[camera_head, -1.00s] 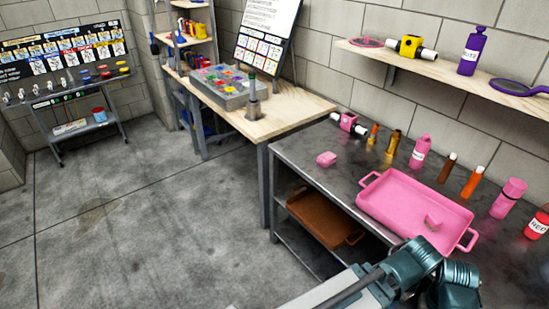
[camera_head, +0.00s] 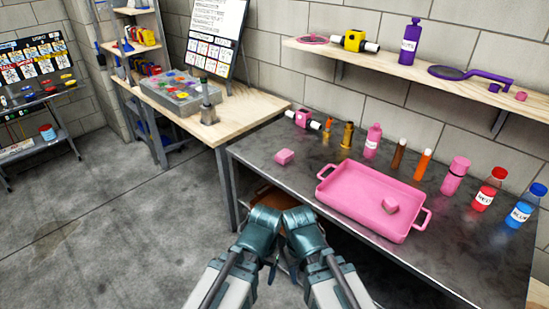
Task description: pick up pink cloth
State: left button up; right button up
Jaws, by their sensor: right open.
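Two small pink pieces could be the cloth; I cannot tell which. One pink block-like piece (camera_head: 284,156) lies on the metal table's left part. My right gripper (camera_head: 290,264) is open, mostly hidden among the arm links, low and away from both pieces. The left gripper's fingers are hidden behind my arm links.
On the metal table (camera_head: 255,150) stand a pink bottle (camera_head: 373,140), a pink flask (camera_head: 454,176), a red bottle (camera_head: 485,190) and a blue bottle (camera_head: 525,206). A wall shelf (camera_head: 400,66) hangs above. A brown tray (camera_head: 272,197) is below. Floor at left is clear.

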aim_at(284, 156)
jog(key=i+j, duration=0.25)
jog(key=j, duration=0.15)
jog(key=i+j, duration=0.2)
jog(key=j, duration=0.2)
jog(key=i+j, duration=0.25)
jog(key=j, duration=0.2)
jog(key=i+j, duration=0.25)
jog(key=j, duration=0.15)
jog(key=z, duration=1.3)
